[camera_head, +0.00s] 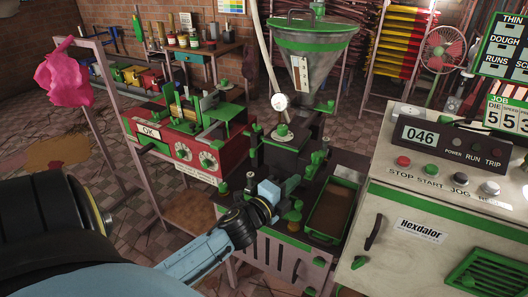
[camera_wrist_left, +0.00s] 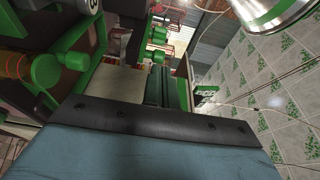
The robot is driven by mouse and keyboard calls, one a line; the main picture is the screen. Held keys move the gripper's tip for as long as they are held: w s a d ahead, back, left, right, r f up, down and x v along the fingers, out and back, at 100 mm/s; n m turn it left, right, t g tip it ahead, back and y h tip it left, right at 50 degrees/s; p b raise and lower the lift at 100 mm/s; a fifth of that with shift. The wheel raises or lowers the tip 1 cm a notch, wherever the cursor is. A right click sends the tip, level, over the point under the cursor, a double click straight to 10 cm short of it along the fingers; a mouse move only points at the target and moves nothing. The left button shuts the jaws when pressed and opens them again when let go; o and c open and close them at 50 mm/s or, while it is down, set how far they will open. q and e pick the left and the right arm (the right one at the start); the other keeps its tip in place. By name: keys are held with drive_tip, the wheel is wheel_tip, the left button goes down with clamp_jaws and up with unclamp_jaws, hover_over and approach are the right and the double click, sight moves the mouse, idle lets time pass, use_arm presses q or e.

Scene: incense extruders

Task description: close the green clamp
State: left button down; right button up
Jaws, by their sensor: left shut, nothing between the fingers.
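My left gripper (camera_head: 277,190) reaches in from the lower left over the dark extruder bench, shut and empty. A green handle-like part (camera_head: 291,186), which looks like the green clamp, shows just right of its tip. I cannot tell whether they touch, or whether the clamp is open or closed. In the left wrist view, my blue and black hand fills the bottom. Green rounded knobs (camera_wrist_left: 75,55) show at upper left and a dark green block (camera_wrist_left: 158,85) just beyond the hand. The fingertips are not clear there. My right gripper is not in view.
A metal hopper (camera_head: 312,62) with a green rim stands behind the bench. A green-rimmed tray (camera_head: 331,207) lies right of the gripper. The control cabinet (camera_head: 430,215) stands at right, and a red machine (camera_head: 190,140) with dials at left.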

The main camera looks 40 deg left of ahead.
use_arm(q)
drive_tip(key=s, duration=1)
drive_tip(key=shift+s+d, duration=0.2)
drive_tip(key=shift+d, duration=0.05)
drive_tip(key=shift+f, duration=0.15)
